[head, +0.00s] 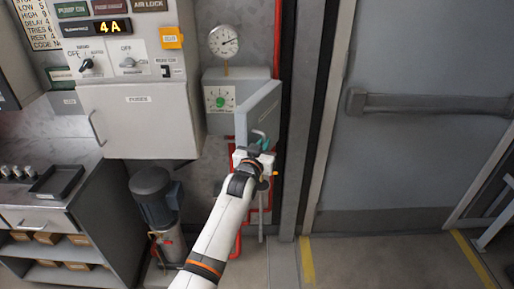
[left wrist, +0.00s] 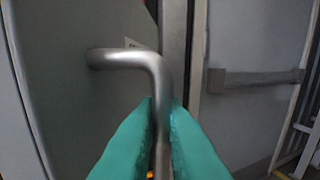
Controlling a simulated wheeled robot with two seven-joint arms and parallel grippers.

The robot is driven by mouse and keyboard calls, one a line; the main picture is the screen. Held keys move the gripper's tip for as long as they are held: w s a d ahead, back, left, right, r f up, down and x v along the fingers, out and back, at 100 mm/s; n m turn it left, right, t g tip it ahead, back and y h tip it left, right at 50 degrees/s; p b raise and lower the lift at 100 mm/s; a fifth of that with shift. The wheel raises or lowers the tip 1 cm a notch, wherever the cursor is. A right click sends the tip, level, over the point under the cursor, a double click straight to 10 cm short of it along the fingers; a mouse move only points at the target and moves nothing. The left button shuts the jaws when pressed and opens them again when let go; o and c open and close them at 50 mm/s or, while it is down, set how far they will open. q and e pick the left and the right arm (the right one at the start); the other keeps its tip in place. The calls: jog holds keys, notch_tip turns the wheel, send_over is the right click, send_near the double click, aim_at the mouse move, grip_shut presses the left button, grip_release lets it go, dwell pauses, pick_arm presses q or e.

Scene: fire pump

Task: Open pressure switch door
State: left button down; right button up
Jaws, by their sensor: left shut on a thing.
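The pressure switch door (head: 258,112) is a grey panel that stands swung out from its box on the wall. The pressure switch box (head: 220,98) shows a dial with a green centre on its face. The door's bent metal handle (head: 260,134) is between the teal fingertips of my left gripper (head: 262,146). In the left wrist view the handle (left wrist: 158,75) runs down between the two teal fingers (left wrist: 160,125), which are closed on it. The door surface (left wrist: 75,100) fills the left of that view. My right gripper is not in view.
A round gauge (head: 223,41) is above the box. A fuse cabinet (head: 138,120) is to the left, and a motor pump (head: 156,195) stands below. Red pipes run behind the door. A large grey door with a push bar (head: 430,104) is at the right. The floor there is clear.

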pick_arm(q)
jog(key=shift+a+r, duration=0.15)
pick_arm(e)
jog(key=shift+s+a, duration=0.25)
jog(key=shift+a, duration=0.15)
pick_arm(q)
jog(key=c, duration=1.9)
grip_release()
jog(key=shift+w, duration=0.2)
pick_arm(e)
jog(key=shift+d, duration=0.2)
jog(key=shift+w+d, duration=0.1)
pick_arm(q)
jog(key=b+v, duration=0.1)
jog(key=v, duration=1.1)
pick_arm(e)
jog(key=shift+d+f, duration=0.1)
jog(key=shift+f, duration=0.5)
